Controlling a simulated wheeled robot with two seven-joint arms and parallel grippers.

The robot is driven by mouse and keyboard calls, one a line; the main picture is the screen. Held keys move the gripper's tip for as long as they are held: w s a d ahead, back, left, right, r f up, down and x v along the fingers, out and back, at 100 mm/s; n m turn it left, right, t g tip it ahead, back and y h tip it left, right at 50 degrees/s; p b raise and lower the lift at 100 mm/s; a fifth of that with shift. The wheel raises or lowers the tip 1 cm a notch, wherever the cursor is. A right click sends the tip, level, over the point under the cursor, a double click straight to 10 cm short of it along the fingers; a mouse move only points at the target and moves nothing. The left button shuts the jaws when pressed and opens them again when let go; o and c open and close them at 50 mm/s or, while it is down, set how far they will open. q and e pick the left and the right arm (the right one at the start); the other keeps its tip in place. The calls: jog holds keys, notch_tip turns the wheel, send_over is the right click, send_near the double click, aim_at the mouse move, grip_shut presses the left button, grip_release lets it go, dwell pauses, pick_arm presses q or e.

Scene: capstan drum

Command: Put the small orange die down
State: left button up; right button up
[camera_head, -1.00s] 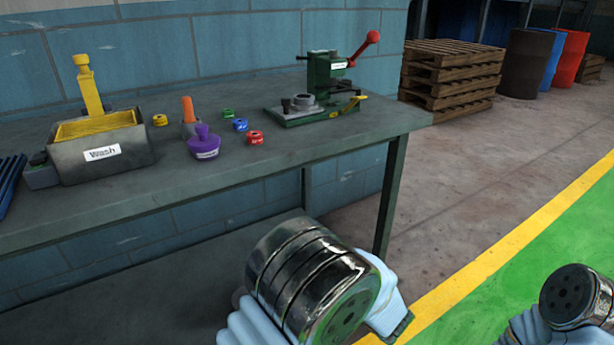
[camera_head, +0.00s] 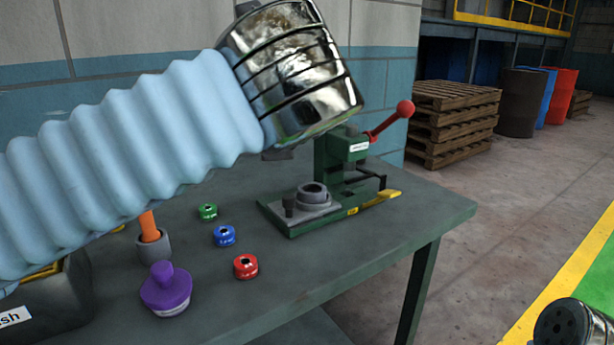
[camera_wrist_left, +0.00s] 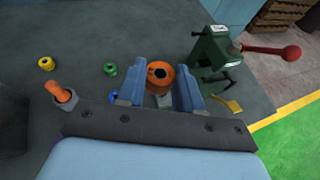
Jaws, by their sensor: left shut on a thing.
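The small orange die (camera_wrist_left: 161,75), a short ring with a dark hole, sits between the blue fingers of my left gripper (camera_wrist_left: 160,84) in the left wrist view. The fingers are shut on it, above the bench. In the head view my left forearm and wrist hide the gripper and the die. Beyond the fingers stands the green press (camera_head: 335,170) with a red-ball lever and a grey round seat (camera_head: 314,197). My right gripper is out of view; only part of my right wrist shows at bottom right.
On the grey bench (camera_head: 350,275) stand a green die (camera_head: 208,211), a blue die (camera_head: 224,235), a red die (camera_head: 245,266), a purple knobbed piece (camera_head: 166,288) and an orange-handled tool in a cup (camera_head: 150,230). A yellow die (camera_wrist_left: 46,63) is farther left. The right front bench top is bare.

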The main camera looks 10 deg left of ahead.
pick_arm(q)
jog(key=w+d+f, duration=0.2)
jog(key=w+f, duration=0.2)
jog(key=w, duration=0.5)
jog(key=b, duration=0.1)
send_over(314, 196)
jog(key=w, duration=0.1)
jog(key=f, duration=0.6)
jog(key=shift+w+a+f, duration=0.1)
jog(key=shift+w, duration=0.1)
jog(key=shift+s+f+b, duration=0.1)
jog(key=shift+f+b, duration=0.3)
jog(key=shift+f, duration=0.9)
jog(key=shift+f, duration=0.6)
jog(key=o, duration=1.1)
jog(key=shift+s+f, duration=0.1)
jog(key=shift+f, duration=0.1)
jog(key=shift+r, duration=0.1)
